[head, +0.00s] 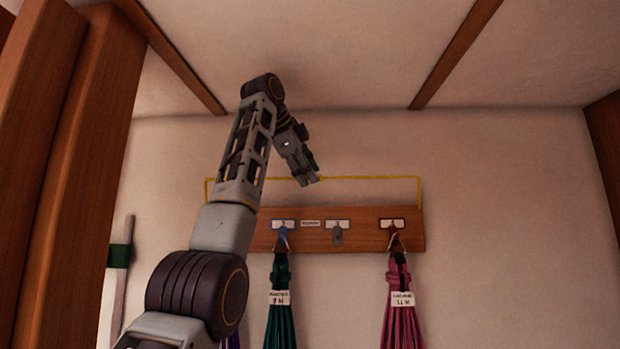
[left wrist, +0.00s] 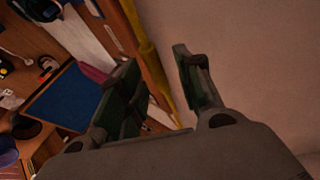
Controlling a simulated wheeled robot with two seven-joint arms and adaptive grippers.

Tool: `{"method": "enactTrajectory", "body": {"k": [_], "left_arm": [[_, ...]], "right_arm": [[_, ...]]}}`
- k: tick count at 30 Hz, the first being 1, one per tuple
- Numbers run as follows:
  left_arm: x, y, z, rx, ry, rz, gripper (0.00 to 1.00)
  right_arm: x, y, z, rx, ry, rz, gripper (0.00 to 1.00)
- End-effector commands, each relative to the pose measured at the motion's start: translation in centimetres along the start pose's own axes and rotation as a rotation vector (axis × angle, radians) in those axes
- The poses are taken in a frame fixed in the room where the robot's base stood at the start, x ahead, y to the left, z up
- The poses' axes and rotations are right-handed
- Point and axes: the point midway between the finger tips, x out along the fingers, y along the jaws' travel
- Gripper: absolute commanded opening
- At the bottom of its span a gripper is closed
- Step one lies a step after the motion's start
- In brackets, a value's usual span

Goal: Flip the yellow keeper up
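The yellow keeper (head: 370,178) is a thin bar with bent-down ends. In the head view its long side shows level above the wooden hook board (head: 360,240); I cannot tell how far it juts out from the wall. My left gripper (head: 306,181) is at the middle of the bar, pointing down. In the left wrist view the keeper (left wrist: 146,50) runs through the gap between the two fingers of the left gripper (left wrist: 160,90). The fingers are apart, and I cannot see them pressing on it. My right gripper is in neither view.
A teal coiled line (head: 280,310) and a magenta coiled line (head: 400,325) hang from the board. A middle hook (head: 337,236) is bare. A wooden post (head: 75,190) stands at the left. The wall to the right is clear.

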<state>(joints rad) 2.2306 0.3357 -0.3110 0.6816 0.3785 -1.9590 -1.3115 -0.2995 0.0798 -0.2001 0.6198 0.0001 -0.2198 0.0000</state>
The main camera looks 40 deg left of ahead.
Motion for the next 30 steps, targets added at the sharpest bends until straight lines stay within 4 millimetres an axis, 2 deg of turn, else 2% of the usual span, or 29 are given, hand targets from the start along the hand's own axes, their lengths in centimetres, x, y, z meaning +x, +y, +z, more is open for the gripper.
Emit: {"method": "enactTrajectory", "body": {"k": [6, 12, 18, 30], "left_arm": [[-2.6, 0.0, 0.0, 0.0, 0.001, -0.001, 0.35], [-4.0, -0.1, 0.1, 0.0, 0.0, 0.0, 0.35], [-4.6, -0.1, 0.1, 0.0, 0.0, 0.0, 0.35], [-4.6, 0.0, 0.1, 0.0, 0.0, 0.0, 0.35]], "right_arm": [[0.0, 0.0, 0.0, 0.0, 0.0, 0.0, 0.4], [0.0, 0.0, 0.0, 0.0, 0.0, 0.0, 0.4], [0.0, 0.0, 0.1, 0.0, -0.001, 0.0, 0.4], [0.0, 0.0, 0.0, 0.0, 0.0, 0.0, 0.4]]}}
